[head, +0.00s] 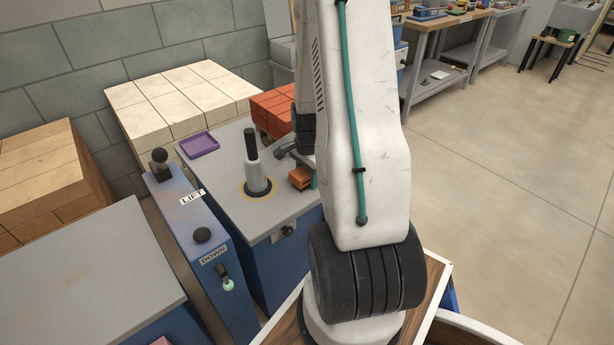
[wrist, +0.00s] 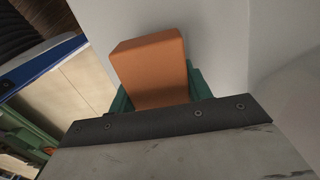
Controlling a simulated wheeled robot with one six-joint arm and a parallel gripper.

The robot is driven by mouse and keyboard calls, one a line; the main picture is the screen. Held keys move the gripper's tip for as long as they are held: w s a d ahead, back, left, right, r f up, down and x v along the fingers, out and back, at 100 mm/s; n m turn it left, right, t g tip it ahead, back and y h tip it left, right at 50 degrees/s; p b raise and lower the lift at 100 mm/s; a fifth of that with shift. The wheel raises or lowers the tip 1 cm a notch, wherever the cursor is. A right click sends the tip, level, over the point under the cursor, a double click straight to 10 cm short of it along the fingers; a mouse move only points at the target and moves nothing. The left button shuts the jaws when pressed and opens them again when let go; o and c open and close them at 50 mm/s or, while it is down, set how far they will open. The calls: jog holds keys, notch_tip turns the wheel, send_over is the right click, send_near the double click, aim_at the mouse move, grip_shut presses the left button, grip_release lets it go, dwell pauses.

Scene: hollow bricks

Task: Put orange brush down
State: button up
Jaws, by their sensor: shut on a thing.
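The orange brush (head: 299,179) shows as a small orange block near the right edge of the grey top of a blue cabinet (head: 222,170). In the wrist view the brush (wrist: 150,68) fills the space between the green fingers of my gripper (wrist: 160,90). My gripper is shut on it. In the head view my gripper (head: 307,176) is partly hidden behind my white arm. I cannot tell whether the brush touches the grey top.
A black post on a pale base (head: 257,180) stands on the grey top, left of the brush. A purple tray (head: 199,145) lies at its back left. Red bricks (head: 271,110) and pale blocks (head: 175,105) are stacked behind. A blue panel marked LIFT and DOWN (head: 205,240) stands left.

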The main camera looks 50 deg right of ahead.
jog(key=o, duration=1.3)
jog(key=shift+s+a+f, duration=0.2)
jog(key=shift+a+f, duration=0.05)
jog(key=shift+f, duration=0.25)
jog(key=shift+d+r, duration=0.2)
jog(key=shift+r, duration=0.3)
jog(key=r, duration=1.2)
jog(key=shift+w, duration=0.25)
jog(key=w+a+r+n, duration=0.1)
jog(key=a+r+n, duration=0.5)
jog(key=a+r, duration=0.35)
jog(key=s+a+r+n, duration=0.4)
jog(key=s+a+n, duration=0.3)
jog(key=a, duration=0.3)
jog(key=s+a+r+n+t, duration=0.1)
jog(key=s+a+r+n, duration=0.4)
jog(key=a, duration=0.5)
jog(key=s+n, duration=0.1)
jog(key=n, duration=0.1)
jog(key=shift+s+a+r+n, duration=0.2)
jog(key=shift+s+a+n, duration=0.1)
jog(key=shift+s+n, duration=0.1)
